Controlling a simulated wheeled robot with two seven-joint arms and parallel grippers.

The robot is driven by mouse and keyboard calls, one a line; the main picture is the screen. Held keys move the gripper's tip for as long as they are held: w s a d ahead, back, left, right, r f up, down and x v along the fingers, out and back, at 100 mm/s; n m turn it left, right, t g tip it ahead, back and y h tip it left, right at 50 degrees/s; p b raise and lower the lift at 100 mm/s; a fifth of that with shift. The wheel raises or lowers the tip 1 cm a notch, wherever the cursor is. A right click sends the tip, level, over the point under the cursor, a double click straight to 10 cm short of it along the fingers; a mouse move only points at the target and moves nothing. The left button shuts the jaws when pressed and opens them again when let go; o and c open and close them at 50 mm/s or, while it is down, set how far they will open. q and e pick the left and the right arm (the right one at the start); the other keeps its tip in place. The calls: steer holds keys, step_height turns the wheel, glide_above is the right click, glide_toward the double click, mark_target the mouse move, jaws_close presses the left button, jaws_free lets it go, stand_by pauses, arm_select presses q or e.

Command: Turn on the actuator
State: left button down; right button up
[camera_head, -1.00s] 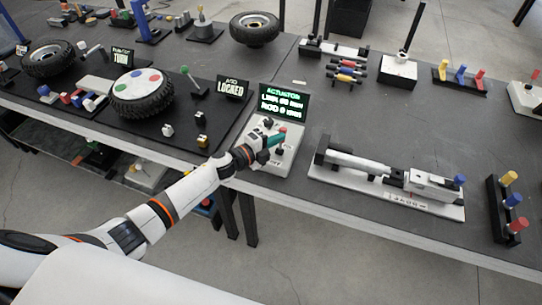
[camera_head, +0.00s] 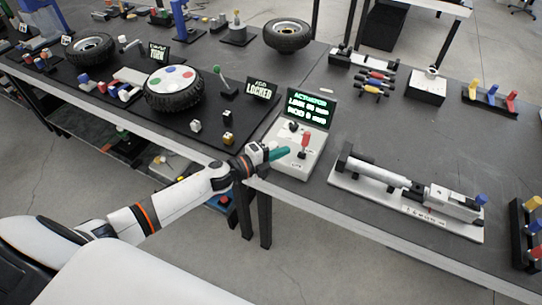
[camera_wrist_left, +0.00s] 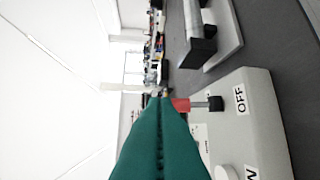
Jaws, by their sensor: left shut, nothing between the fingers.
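The actuator control box (camera_head: 300,160) is pale grey and stands near the table's front edge. It has a red-topped lever (camera_head: 305,139), a dark knob and a lit green-text display (camera_head: 310,108) behind it. In the left wrist view the lever's red end (camera_wrist_left: 181,105) shows beside the "OFF" label on the box (camera_wrist_left: 262,105). My left gripper (camera_head: 284,152) has green fingers, shut and empty, at the box's left side just left of the lever. Its fingers (camera_wrist_left: 163,125) partly hide the lever's tip in the wrist view; contact cannot be told. My right gripper is not in view.
The linear actuator (camera_head: 405,195) lies on a white base to the right of the box. A "LOCKED" sign (camera_head: 262,90) and a wheel (camera_head: 174,88) on a dark board are to the left. Open table surface (camera_head: 365,125) lies behind the actuator.

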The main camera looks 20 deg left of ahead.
arm_select(q)
steer(key=s, duration=0.1)
steer(key=s+a+r, duration=0.1)
steer(key=s, duration=0.1)
steer(key=shift+s+a+r, duration=0.15)
steer(key=shift+a, duration=0.1)
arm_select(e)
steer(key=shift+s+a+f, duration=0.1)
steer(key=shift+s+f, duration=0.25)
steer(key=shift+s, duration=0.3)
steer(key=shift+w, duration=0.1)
